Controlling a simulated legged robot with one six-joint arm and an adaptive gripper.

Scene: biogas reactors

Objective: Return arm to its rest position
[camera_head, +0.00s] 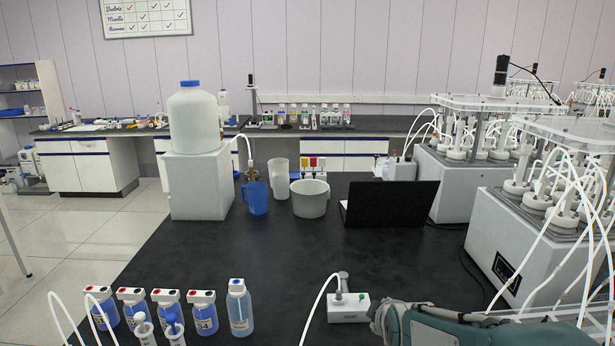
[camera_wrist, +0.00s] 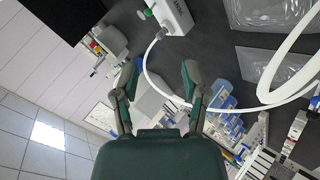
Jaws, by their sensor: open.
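My gripper (camera_wrist: 160,76) shows in the wrist view with its two green and grey fingers spread apart and nothing between them. That box also shows at the top of the wrist view (camera_wrist: 174,14). My green and grey arm reaches in from the bottom right edge; its base is out of view.
Several blue-liquid bottles (camera_head: 239,308) stand at the front left. White reactor units (camera_head: 535,250) with looping tubes fill the right. A black laptop (camera_head: 390,204), a blue jug (camera_head: 256,198) and a white tub (camera_head: 310,199) stand farther back. The bench middle (camera_head: 230,255) is clear.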

